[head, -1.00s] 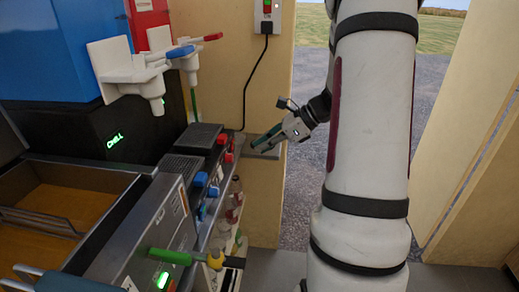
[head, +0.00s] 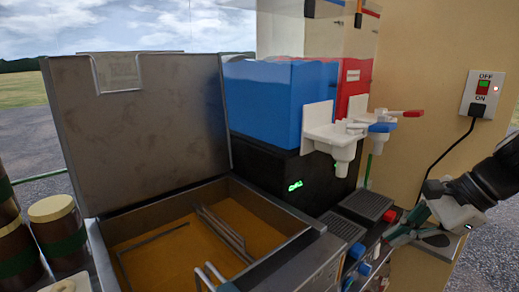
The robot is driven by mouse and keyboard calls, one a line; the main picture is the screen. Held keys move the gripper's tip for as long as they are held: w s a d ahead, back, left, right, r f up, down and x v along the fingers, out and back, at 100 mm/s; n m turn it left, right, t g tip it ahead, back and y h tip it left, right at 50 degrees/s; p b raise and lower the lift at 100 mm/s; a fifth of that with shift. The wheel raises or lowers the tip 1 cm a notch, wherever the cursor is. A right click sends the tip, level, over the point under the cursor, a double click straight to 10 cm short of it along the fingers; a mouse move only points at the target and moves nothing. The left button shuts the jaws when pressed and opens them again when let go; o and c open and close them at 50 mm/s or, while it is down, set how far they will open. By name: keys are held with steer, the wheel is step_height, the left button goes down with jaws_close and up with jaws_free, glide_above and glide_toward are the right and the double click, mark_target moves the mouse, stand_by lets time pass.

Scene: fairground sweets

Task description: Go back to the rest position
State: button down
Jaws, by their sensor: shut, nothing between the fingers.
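My gripper (head: 396,236) shows at the lower right of the head view. It points left, with its dark greenish fingers together and nothing visible between them. It appears in front of the right end of the slush machine's drip trays (head: 369,205), near the tan wall. Whether it touches anything there, I cannot tell. My dark wrist comes in from the right edge, and the rest of my arm is out of view.
A fryer (head: 278,207) with orange oil and a raised steel lid (head: 140,130) stands at the left and centre. Behind it is the slush machine with blue (head: 265,100) and red tanks. Jars (head: 58,235) stand far left. A wall switch (head: 481,93) with a cable hangs at the right.

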steer(key=s+a+r+n+h+p, duration=0.1)
steer(key=s+a+r+n+h, duration=0.2)
steer(key=s+n, duration=0.6)
steer(key=s+a+r+n+h+p, duration=0.2)
steer(key=s+a+r+n, duration=0.1)
steer(key=s+a+n, duration=0.4)
steer(key=shift+s+r+n+h, duration=0.3)
steer(key=shift+s+n+h, duration=0.1)
steer(key=shift+s+n, duration=0.6)
